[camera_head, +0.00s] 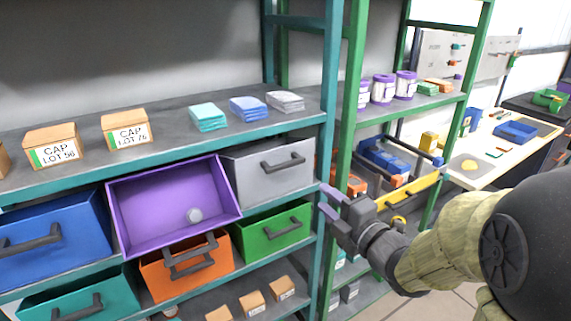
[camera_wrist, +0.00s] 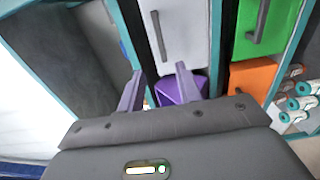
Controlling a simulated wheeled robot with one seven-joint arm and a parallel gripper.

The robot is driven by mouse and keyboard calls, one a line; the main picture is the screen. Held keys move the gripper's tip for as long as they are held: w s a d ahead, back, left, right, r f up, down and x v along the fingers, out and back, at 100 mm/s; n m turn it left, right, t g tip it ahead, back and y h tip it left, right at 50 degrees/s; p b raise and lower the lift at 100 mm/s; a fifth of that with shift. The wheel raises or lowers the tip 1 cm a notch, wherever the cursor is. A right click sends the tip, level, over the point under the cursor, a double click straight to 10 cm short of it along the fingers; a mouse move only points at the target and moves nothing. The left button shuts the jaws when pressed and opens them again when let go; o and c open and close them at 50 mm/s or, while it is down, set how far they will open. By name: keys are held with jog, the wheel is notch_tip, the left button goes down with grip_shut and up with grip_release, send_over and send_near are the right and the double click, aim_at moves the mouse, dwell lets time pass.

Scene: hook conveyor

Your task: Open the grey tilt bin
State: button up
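The grey tilt bin (camera_head: 255,177) sits in the upper bin row of the teal rack, at its right end, with its front closed. Its dark bar handle (camera_head: 283,161) runs across the front. My gripper (camera_head: 325,199) is just right of and below the grey bin, by the rack's right post, apart from the handle. In the wrist view the grey bin (camera_wrist: 185,28) and its handle (camera_wrist: 159,37) lie ahead of my gripper (camera_wrist: 159,68). Its two purple fingers are spread with nothing between them.
The purple bin (camera_head: 148,227) to the left is tilted open, with a grey round object (camera_head: 193,215) inside. Blue (camera_head: 55,255), orange (camera_head: 205,277) and green (camera_head: 255,243) bins are near. Boxes (camera_head: 127,127) stand on the shelf above. A green rack post (camera_head: 345,135) stands close to my gripper.

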aim_at(287, 167)
jog(key=p+x, duration=0.9)
jog(key=x, duration=0.7)
jog(key=shift+r, duration=0.1)
jog(key=shift+w+a+p, duration=0.3)
jog(key=shift+w+a, duration=0.1)
jog(key=shift+w, duration=0.05)
grip_shut()
